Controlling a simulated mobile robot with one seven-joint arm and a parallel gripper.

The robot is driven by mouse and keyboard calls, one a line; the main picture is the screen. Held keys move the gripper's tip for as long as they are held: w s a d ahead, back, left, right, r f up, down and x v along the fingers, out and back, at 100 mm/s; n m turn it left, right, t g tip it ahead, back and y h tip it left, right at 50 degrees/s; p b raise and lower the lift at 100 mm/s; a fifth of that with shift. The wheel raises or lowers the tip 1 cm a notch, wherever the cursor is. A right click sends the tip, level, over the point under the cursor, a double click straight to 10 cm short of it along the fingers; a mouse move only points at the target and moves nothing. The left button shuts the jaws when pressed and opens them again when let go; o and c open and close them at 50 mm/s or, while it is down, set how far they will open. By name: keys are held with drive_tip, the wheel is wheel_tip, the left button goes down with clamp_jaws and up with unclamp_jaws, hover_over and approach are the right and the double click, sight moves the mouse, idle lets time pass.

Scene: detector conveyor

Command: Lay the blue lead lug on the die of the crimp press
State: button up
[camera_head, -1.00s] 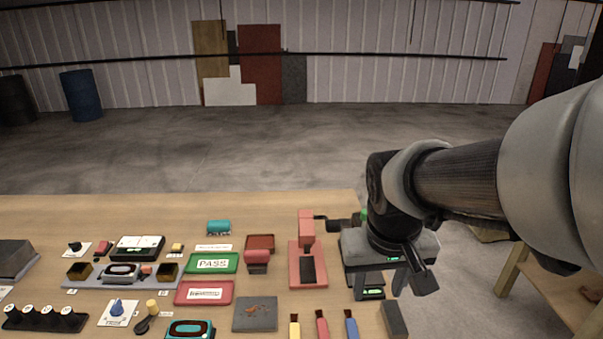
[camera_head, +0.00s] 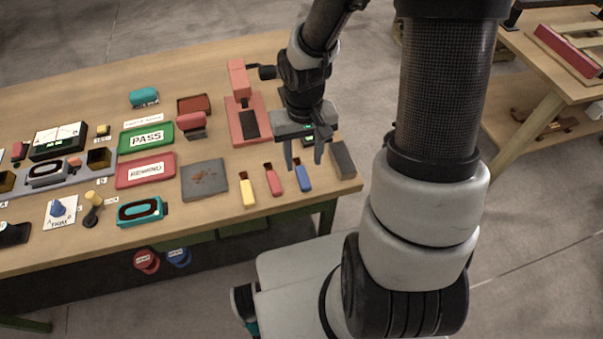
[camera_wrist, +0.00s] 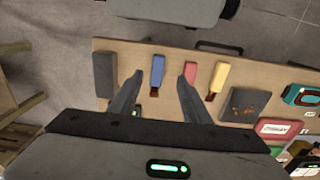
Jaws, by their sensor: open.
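The blue lead lug (camera_head: 303,177) lies on the table near its front right corner, at the right end of a row with a red lug (camera_head: 272,181) and a yellow lug (camera_head: 246,191). My gripper (camera_head: 305,158) is open and empty above and just behind the blue lug. In the wrist view the blue lug (camera_wrist: 157,72) shows between the fingertips of my gripper (camera_wrist: 162,78), nearer the left one. The red crimp press (camera_head: 246,117) stands behind the row, left of my gripper. Its dark die (camera_head: 249,125) is bare.
A dark grey block (camera_head: 343,160) lies right of the blue lug; it also shows in the wrist view (camera_wrist: 104,75). A stained grey pad (camera_head: 204,180) lies left of the yellow lug. PASS (camera_head: 148,138) and REWIND (camera_head: 146,170) trays are farther left.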

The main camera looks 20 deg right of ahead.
sight(304, 180)
drive_tip(key=f, duration=0.6)
drive_tip(key=f+b, duration=0.1)
drive_tip(key=f, duration=0.2)
drive_tip(key=shift+w+d, duration=0.2)
drive_tip(key=shift+w, duration=0.05)
drive_tip(key=shift+c, duration=0.2)
clamp_jaws()
